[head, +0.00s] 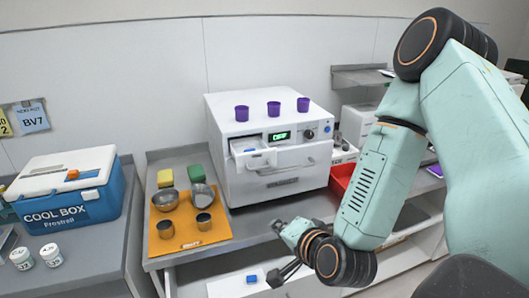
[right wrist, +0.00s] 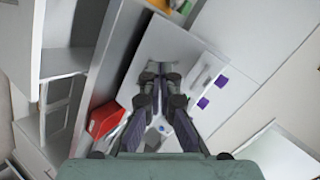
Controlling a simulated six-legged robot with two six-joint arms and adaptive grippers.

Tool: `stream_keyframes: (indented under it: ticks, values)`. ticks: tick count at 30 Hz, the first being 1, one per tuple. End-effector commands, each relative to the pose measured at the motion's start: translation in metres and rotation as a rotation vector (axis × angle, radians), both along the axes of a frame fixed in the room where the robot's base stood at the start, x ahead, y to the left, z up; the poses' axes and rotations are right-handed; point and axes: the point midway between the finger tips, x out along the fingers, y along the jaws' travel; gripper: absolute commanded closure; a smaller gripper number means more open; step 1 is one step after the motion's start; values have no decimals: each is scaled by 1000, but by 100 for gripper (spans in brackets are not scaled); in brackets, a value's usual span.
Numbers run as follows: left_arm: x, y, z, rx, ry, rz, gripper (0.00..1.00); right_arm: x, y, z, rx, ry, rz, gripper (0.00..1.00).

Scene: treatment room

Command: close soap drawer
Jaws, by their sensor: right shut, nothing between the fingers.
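The soap drawer (head: 262,160) is the small white drawer at the upper left of the front of a white machine (head: 268,189). It stands pulled out, with something small and blue in it. My right gripper (head: 276,278) is in front of and below the machine, to the lower right of the drawer and apart from it. In the right wrist view its fingers (right wrist: 160,70) are shut and empty. My left gripper is not in view.
Purple cups (head: 242,113) stand on the machine. An orange mat (head: 190,240) with metal bowls and cups lies to its left, with yellow and green sponges behind. A red bin (head: 342,172) is to its right. A blue cool box (head: 70,200) stands far left.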

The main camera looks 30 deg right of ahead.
Motion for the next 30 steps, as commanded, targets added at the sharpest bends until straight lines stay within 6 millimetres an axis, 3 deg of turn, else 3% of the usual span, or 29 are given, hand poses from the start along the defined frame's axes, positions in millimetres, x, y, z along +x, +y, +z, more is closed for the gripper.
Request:
stream_keyframes:
  ticks: [1,3,7,14,28,30]
  values:
    - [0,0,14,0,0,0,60,6,-9,32,78,-86,-77,100]
    - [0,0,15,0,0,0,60,11,-18,52,171,-187,-155,100]
    - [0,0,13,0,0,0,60,15,-27,69,289,-300,-233,100]
    - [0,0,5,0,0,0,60,18,-31,72,341,-340,-262,100]
    - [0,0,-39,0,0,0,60,40,-35,64,340,-339,-259,100]
    - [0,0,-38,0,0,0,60,48,-37,63,332,-335,-256,100]
